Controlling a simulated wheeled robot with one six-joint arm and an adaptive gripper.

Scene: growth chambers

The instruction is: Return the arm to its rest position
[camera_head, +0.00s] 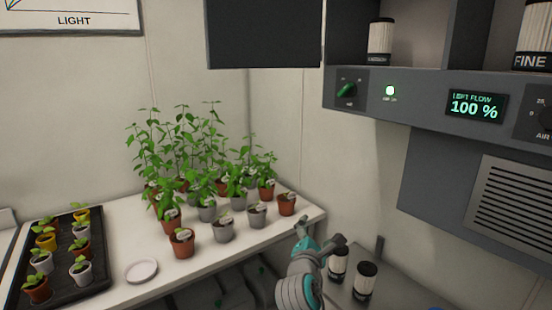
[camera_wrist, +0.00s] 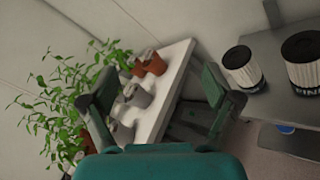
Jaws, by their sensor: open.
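My arm rises at the bottom centre of the head view, and my gripper (camera_head: 322,243) is in front of the right end of the plant table. In the wrist view my gripper (camera_wrist: 158,90) shows two green-grey fingers spread wide apart, with nothing between them but the table and pots farther off. The gripper is open and empty. The lower part of my arm is cut off by the bottom edge of the head view.
A white table (camera_head: 130,293) bears potted plants (camera_head: 182,242), a black tray (camera_head: 97,292) of seedlings and a white saucer (camera_head: 142,271). Filter canisters (camera_head: 365,281) stand close right of my gripper. A control panel (camera_head: 430,98) with "LEFT FLOW 100 %" hangs above right.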

